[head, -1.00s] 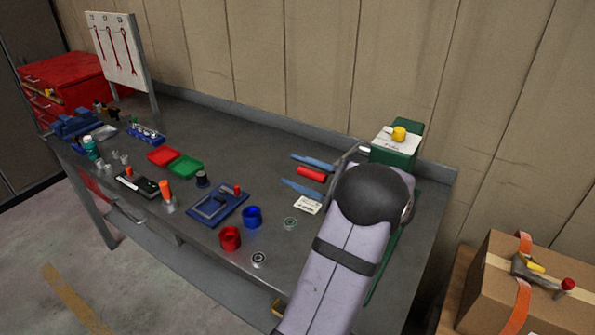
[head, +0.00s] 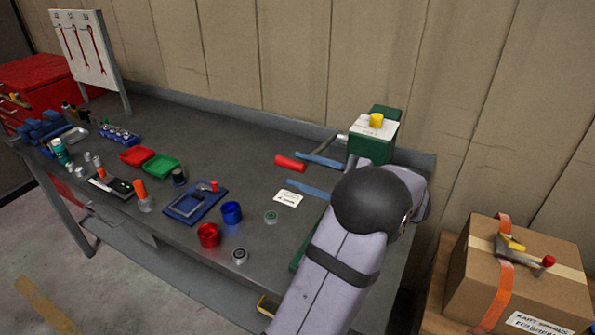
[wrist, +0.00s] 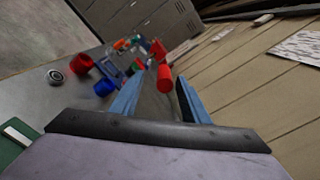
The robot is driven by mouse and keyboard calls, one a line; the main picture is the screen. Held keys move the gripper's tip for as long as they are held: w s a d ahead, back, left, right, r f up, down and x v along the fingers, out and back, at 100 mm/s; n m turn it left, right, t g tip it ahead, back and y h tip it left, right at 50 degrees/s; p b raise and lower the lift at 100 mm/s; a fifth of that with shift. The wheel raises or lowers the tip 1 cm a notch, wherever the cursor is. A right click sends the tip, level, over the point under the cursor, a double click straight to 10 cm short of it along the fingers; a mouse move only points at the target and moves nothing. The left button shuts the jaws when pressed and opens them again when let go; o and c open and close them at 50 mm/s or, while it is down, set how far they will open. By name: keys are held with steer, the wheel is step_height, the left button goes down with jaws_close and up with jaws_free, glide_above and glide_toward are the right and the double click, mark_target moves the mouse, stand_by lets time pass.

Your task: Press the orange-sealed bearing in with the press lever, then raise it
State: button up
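The press (head: 372,148) is green and stands at the right end of the bench. Its lever is a grey rod with a red handle (head: 290,163) at the left. My gripper (head: 295,169) is open and empty, its blue fingers pointing left. The handle is just beyond the upper fingertip. In the wrist view the red handle (wrist: 165,78) shows ahead of the fingers, towards the right one, not gripped. I see no orange-sealed bearing; my arm hides the lower press. A green-sealed bearing (head: 270,216) and a dark-sealed bearing (head: 240,256) lie on the bench.
A red cup (head: 208,236), a blue cup (head: 231,212) and a blue fixture (head: 196,202) stand left of my gripper. A white label (head: 288,198) lies near the lower finger. A cardboard box (head: 520,275) is at the right. The bench behind the trays is clear.

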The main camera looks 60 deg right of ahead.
steer(key=shift+s+f, duration=0.1)
steer(key=shift+f, duration=0.05)
steer(key=s, duration=0.8)
steer(key=shift+s+p, duration=0.15)
steer(key=shift+p, duration=0.3)
stand_by(0.4)
steer(key=shift+r, duration=0.2)
stand_by(0.4)
steer(key=n+p, duration=0.1)
steer(key=p, duration=0.4)
glide_toward(279, 161)
steer(key=w, duration=0.3)
steer(key=shift+d+f, duration=0.1)
steer(key=shift+d, duration=0.3)
steer(key=shift+w+f, duration=0.15)
steer(key=w+p, duration=0.2)
steer(key=w, duration=0.3)
steer(key=shift+w, duration=0.15)
steer(key=shift+w+p, duration=0.5)
steer(key=shift+w, duration=0.45)
